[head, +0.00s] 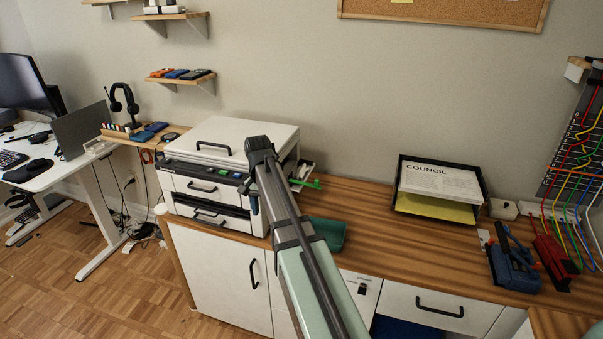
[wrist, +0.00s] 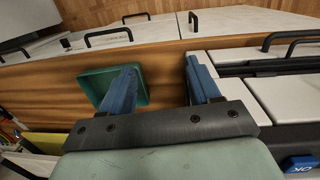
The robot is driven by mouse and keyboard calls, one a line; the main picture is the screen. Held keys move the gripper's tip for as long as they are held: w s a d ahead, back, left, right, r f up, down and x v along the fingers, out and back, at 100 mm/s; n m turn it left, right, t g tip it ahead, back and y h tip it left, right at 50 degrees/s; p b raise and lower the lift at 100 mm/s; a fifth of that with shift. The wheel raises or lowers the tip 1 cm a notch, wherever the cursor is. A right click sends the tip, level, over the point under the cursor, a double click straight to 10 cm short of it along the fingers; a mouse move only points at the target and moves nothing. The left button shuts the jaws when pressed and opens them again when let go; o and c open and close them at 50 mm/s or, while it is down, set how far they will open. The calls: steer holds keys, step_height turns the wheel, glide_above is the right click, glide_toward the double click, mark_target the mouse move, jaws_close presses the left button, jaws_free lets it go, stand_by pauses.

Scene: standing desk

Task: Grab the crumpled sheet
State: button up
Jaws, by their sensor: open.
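I cannot make out a crumpled sheet in either view. In the wrist view my gripper (wrist: 161,72) is open, with its two blue fingers apart and nothing between them but bare wood. In the head view my arm crosses in front of the white printer (head: 225,134), and most of the gripper is hidden; a small dark blue part shows by the printer's right front. The printer also shows at the right of the wrist view (wrist: 284,96). A dark green tray (head: 327,234) lies on the wooden top right of the arm; in the wrist view (wrist: 97,86) it is partly behind the left finger.
A black letter tray (head: 400,197) holds a COUNCIL sheet (head: 441,181) and yellow paper. Blue (head: 513,267) and red (head: 556,262) tools stand at the right beside hanging coloured cables. Bare wooden top (head: 370,235) lies between the green tray and letter tray.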

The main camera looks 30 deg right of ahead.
steer(key=w+d+r+m+t, duration=0.1)
steer(key=w+d+r, duration=0.2)
steer(key=r, duration=0.5)
steer(key=w+d+r+m, duration=0.1)
steer(key=w+d+r, duration=0.2)
steer(key=r, duration=0.6)
steer(key=n+t, duration=0.1)
glide_toward(301, 170)
steer(key=shift+h, duration=0.4)
steer(key=f, duration=0.5)
steer(key=w+f, duration=0.1)
steer(key=f, duration=0.2)
steer(key=shift+d+f, duration=0.2)
steer(key=shift+f, duration=0.1)
steer(key=shift+c, duration=0.3)
steer(key=c, duration=0.7)
